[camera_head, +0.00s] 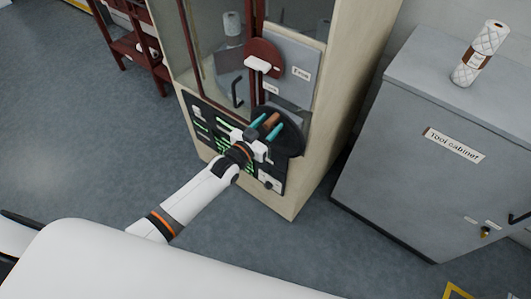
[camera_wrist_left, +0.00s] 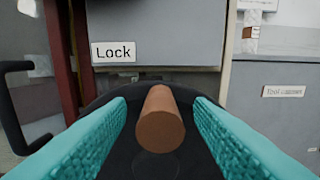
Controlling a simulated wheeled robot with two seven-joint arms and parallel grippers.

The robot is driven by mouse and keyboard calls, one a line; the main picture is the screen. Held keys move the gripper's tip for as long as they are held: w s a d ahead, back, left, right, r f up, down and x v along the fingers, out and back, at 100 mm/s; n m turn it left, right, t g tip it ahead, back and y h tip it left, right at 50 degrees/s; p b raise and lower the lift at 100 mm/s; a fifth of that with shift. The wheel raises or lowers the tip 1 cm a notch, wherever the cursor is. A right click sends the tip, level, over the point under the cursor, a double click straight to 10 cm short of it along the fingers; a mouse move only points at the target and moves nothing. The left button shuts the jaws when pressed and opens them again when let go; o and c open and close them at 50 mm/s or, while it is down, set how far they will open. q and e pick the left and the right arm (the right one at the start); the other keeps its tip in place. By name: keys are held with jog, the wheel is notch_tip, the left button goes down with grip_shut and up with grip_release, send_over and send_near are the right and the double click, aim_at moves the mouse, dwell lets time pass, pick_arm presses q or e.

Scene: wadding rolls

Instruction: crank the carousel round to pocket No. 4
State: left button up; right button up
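The crank is a dark round disc (camera_head: 291,137) low on the front of the beige machine, with a brown cylindrical knob (camera_head: 272,119) sticking out. In the left wrist view the knob (camera_wrist_left: 160,122) points at the camera. My left gripper (camera_head: 267,126) is open, its teal fingers on either side of the knob with a gap on both sides; the wrist view shows the same fingers (camera_wrist_left: 160,108). Behind the machine's glass stands a white roll (camera_head: 233,23), apparently in the carousel. No pocket number is readable. My right gripper is out of view.
Above the crank are a dark red disc with a white handle (camera_head: 258,64) and a "Lock" label (camera_wrist_left: 113,52). A black door handle (camera_head: 238,93) is to the left. The grey tool cabinet (camera_head: 415,150), with a wrapped roll (camera_head: 480,53) on top, stands at right.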

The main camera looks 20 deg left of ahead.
pick_arm(q)
jog(key=shift+r, duration=0.15)
dwell(0.3)
jog(key=shift+s+a+p, duration=0.2)
jog(key=shift+s+p, duration=0.35)
jog(key=shift+s, duration=0.05)
jog(key=p+v, duration=0.1)
jog(key=v, duration=0.2)
jog(key=shift+s+a+r+p, duration=0.1)
jog(key=shift+s+p, duration=0.2)
jog(key=shift+p, duration=0.05)
jog(key=p+v, duration=0.2)
jog(key=v, duration=0.3)
